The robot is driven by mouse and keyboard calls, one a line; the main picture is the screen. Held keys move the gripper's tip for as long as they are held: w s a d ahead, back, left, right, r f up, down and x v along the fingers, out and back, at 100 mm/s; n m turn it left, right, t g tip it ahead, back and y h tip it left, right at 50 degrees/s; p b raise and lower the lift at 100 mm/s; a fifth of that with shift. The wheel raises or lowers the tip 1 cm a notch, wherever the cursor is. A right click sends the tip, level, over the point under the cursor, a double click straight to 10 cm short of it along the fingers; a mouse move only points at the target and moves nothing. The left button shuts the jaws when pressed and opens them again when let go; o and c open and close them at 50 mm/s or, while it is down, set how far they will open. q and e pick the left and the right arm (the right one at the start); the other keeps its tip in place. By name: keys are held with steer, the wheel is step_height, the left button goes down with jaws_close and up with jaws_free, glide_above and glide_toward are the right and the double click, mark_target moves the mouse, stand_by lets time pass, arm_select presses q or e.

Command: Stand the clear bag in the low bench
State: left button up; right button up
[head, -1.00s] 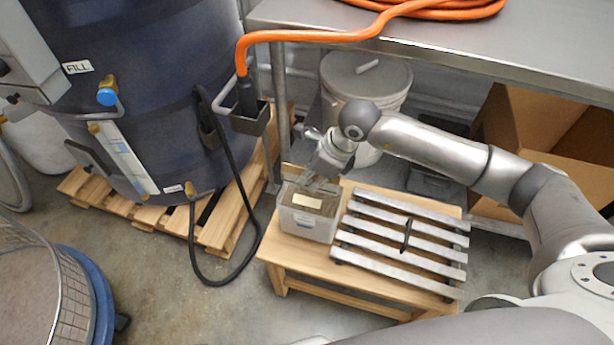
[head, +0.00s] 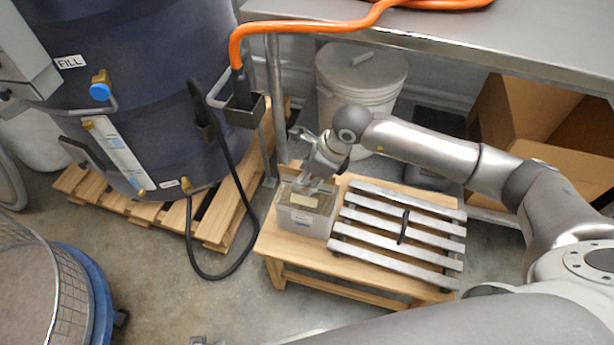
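The clear bag (head: 306,222) has brown contents and a pale label. It stands upright at the left end of the low wooden bench (head: 286,247), beside a slatted metal rack. My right gripper (head: 313,184) reaches down to the bag's top edge from behind. Its fingers are small and overlap the bag's top, so I cannot tell whether they are closed on it. My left gripper is not in view.
The slatted rack (head: 402,239) with a dark handle covers the bench's right part. A black hose (head: 252,222) loops left of the bench. A white bucket (head: 361,95) stands behind, under the steel table (head: 470,40). A dark tank (head: 130,90) stands on a pallet.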

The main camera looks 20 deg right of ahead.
steer(key=p+v, duration=0.1)
steer(key=v, duration=1.1)
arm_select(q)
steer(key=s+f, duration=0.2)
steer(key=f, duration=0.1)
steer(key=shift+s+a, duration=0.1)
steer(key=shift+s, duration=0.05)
